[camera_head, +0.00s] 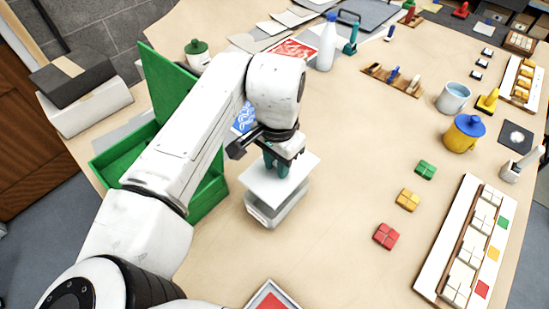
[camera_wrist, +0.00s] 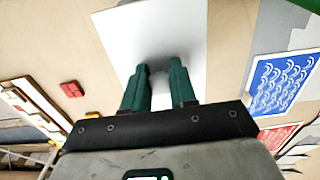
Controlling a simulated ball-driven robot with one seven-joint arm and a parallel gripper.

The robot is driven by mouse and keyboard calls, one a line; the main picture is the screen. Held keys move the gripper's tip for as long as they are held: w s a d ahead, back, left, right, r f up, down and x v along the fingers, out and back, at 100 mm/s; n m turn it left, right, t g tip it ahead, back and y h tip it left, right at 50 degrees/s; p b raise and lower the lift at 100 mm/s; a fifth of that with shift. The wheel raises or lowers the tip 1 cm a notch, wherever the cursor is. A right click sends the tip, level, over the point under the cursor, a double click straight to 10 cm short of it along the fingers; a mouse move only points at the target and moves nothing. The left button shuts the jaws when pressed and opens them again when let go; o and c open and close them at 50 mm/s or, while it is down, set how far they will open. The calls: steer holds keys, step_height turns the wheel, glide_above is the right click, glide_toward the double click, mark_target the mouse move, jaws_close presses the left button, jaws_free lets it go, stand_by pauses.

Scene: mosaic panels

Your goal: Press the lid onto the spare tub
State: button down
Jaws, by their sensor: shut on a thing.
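The lid (camera_head: 262,187) is a flat white square plate. The spare tub (camera_head: 279,213) is a small whitish tub directly beneath it in the head view. The lid hides the tub's opening and most of its rim, and I cannot tell whether the two touch. My gripper (camera_head: 279,170) points down over the lid with its green fingers shut on it. In the wrist view the lid (camera_wrist: 125,38) spreads out beyond the fingertips of my gripper (camera_wrist: 160,72), and the part between the fingers is hard to make out.
An open green box (camera_head: 125,158) stands left, partly behind my arm. A red-and-white panel (camera_head: 270,298) lies at the front edge. Red (camera_head: 386,236), yellow (camera_head: 407,199) and green (camera_head: 425,169) tiles lie right, beside a long white tray (camera_head: 437,262). The table between tub and tiles is clear.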

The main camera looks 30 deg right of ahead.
mark_target(275, 174)
step_height(275, 174, down, 5)
steer(key=b, duration=0.3)
steer(key=shift+s+a+f, duration=0.2)
steer(key=shift+s+a, duration=0.05)
steer(key=shift+a, duration=0.2)
stand_by(0.9)
steer(key=shift+f, duration=0.55)
stand_by(1.3)
steer(key=c, duration=0.8)
jaws_free()
steer(key=shift+o, duration=0.3)
steer(key=o, duration=0.4)
